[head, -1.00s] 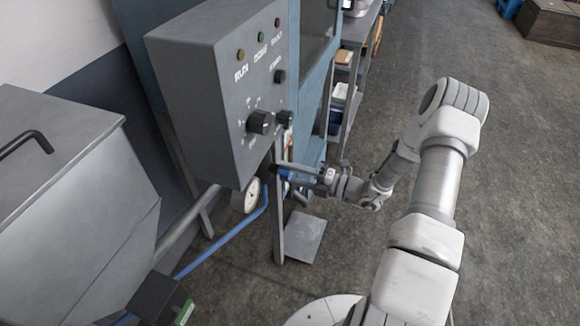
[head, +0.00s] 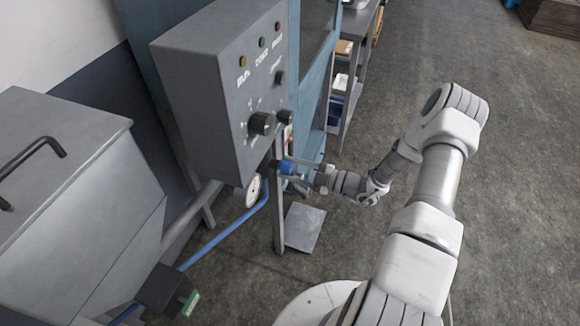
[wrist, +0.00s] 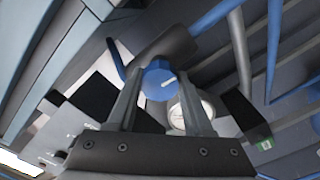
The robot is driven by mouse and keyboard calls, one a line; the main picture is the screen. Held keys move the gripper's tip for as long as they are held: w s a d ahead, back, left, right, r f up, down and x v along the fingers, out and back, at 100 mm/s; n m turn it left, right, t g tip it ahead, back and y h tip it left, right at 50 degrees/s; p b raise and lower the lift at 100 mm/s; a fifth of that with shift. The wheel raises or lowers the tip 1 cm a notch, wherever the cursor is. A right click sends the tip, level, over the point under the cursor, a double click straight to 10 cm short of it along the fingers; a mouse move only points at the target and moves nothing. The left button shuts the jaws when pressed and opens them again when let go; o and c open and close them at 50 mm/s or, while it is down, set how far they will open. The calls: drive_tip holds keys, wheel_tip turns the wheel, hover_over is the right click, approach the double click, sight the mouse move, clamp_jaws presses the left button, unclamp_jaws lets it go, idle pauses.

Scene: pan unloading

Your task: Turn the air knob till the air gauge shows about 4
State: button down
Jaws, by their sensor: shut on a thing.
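The blue air knob (wrist: 158,82) with a white mark sits between the two fingers of my gripper (wrist: 160,90) in the wrist view. The mark points to the right and slightly up there. In the head view the knob (head: 287,167) shows beside the post under the grey control box, with my gripper (head: 295,170) shut on it from the right. The round white air gauge (head: 253,190) hangs below the box, left of the knob. It also shows partly behind the right finger in the wrist view (wrist: 181,117). Its needle and numbers are too small to read.
The grey control box (head: 215,100) with black knobs and lamps stands just above my gripper. A blue pipe (head: 228,233) runs below the gauge. A metal hopper (head: 70,190) is at the left. Open floor (head: 420,60) lies to the right.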

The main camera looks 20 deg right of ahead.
idle(0.3)
drive_tip(key=shift+c, duration=1.5)
unclamp_jaws()
drive_tip(key=shift+d, duration=0.1)
drive_tip(key=b+v, duration=0.1)
drive_tip(key=v, duration=1.6)
drive_tip(key=shift+s+b, duration=0.15)
drive_tip(key=shift+b, duration=0.25)
drive_tip(key=shift+r, duration=0.1)
